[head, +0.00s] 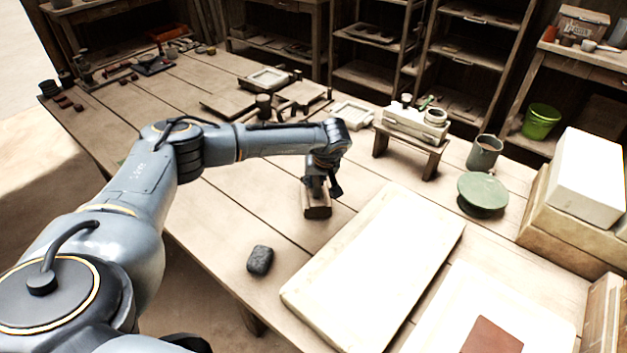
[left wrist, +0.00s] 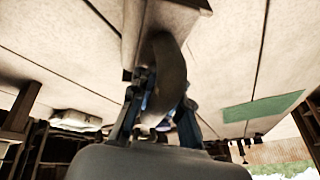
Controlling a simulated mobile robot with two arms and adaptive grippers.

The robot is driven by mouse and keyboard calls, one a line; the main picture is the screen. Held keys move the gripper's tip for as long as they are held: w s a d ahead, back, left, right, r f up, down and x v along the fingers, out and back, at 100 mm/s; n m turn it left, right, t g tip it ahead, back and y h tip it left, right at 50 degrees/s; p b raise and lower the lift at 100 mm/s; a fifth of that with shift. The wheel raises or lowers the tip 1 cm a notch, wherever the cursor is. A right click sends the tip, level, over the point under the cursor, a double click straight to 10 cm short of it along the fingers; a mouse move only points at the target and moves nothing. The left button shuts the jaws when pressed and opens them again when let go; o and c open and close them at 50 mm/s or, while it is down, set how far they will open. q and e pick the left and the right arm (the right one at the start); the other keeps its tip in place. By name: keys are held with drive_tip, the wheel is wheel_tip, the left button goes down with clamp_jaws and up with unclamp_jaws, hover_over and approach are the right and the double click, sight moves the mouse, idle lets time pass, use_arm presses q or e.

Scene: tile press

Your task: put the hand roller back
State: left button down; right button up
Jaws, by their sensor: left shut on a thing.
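My left gripper (head: 322,186) points down over the middle of the table, left of the large cream board. In the left wrist view my left gripper (left wrist: 158,118) is shut around a dark, rounded piece (left wrist: 168,70), which looks like the grip of the hand roller. A brown wooden block (head: 317,207) is right under the fingers in the head view. It also shows beyond the dark piece in the left wrist view (left wrist: 135,28). My fingers hide much of the roller, and I cannot tell whether it touches the block. My right gripper is not in view.
A dark stone (head: 260,260) lies left of the cream board (head: 375,265). A small bench (head: 428,160), a grey mug (head: 484,153) and a green disc (head: 483,190) stand to the right. Wooden frames (head: 268,78) lie farther back. Bare planks lie around the block.

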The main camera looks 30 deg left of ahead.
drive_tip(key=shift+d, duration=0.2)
use_arm(q)
drive_tip(key=c, duration=1.2)
unclamp_jaws()
drive_tip(key=shift+f, duration=0.1)
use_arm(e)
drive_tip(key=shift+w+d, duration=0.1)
use_arm(q)
drive_tip(key=v, duration=1.2)
drive_tip(key=shift+d, duration=0.1)
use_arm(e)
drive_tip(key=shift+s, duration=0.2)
